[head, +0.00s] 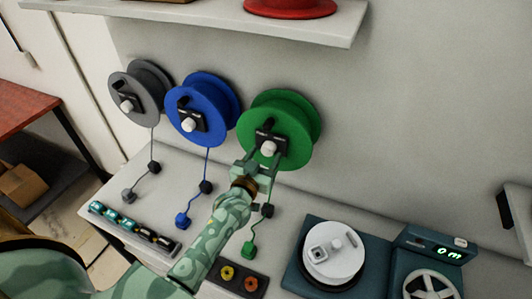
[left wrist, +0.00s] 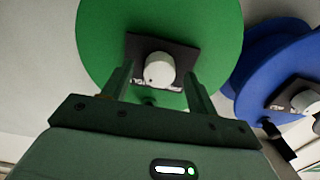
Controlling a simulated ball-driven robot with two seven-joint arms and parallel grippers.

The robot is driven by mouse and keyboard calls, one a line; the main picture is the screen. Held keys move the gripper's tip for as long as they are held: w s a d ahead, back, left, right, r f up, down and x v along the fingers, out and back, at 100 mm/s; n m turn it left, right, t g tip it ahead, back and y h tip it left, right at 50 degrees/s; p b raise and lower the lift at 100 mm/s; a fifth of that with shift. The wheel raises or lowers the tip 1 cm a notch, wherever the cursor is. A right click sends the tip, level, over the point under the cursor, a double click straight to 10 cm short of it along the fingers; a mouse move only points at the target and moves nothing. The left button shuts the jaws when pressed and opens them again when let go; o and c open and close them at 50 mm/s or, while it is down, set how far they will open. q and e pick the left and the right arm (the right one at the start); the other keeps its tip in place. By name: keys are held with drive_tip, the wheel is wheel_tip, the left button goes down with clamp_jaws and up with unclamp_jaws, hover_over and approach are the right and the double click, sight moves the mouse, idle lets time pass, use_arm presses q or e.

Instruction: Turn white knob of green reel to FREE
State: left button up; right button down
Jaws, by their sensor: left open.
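The green reel (head: 299,112) hangs on the wall, rightmost of three reels in the head view. Its white knob (head: 269,148) sits on a dark plate at the reel's front. In the left wrist view the green reel (left wrist: 105,40) fills the upper middle. There the white knob (left wrist: 159,70) appears between the fingers of my open left gripper (left wrist: 159,82). Whether the fingers touch the knob I cannot tell. The lettering on the plate (left wrist: 140,45) is partly hidden and unreadable. My right gripper is not in view.
A blue reel (head: 224,93) and a grey reel (head: 150,82) hang to the left, each with a white knob. Cords hang to the shelf below. A white turntable-like device (head: 333,254) and a unit with a lit display (head: 447,253) stand right. A shelf (head: 345,22) is above.

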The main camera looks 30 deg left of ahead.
use_arm(q)
drive_tip(key=shift+w, duration=0.8)
drive_tip(key=c, duration=1)
